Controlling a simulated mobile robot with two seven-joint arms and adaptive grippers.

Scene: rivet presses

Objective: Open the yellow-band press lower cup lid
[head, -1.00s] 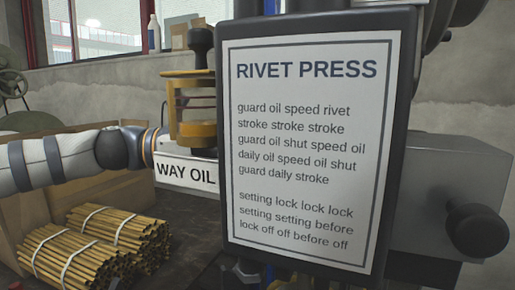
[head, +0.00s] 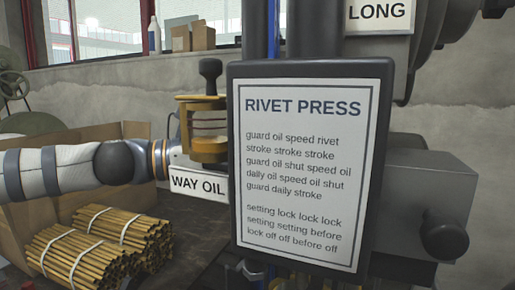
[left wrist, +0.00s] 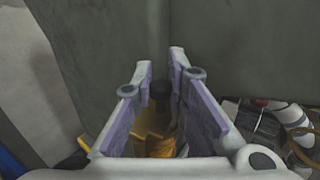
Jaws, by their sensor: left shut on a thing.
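In the head view, an oil cup (head: 208,125) with brass rings, a clear middle and a black knob (head: 210,72) on top stands left of the press sign, above a WAY OIL label (head: 198,184). I cannot tell whether it is the lower cup. My left arm comes in from the left; its gripper is hidden behind the cup and label. In the left wrist view, my left gripper (left wrist: 162,76) has its purple-padded fingers around a dark knob (left wrist: 160,92), with a brass-yellow part (left wrist: 155,138) below. No lid gap shows. My right gripper is not in view.
The RIVET PRESS sign (head: 305,165) blocks much of the middle. A grey housing with a black knob (head: 444,241) juts out at right. A LONG label (head: 380,12) is at top.

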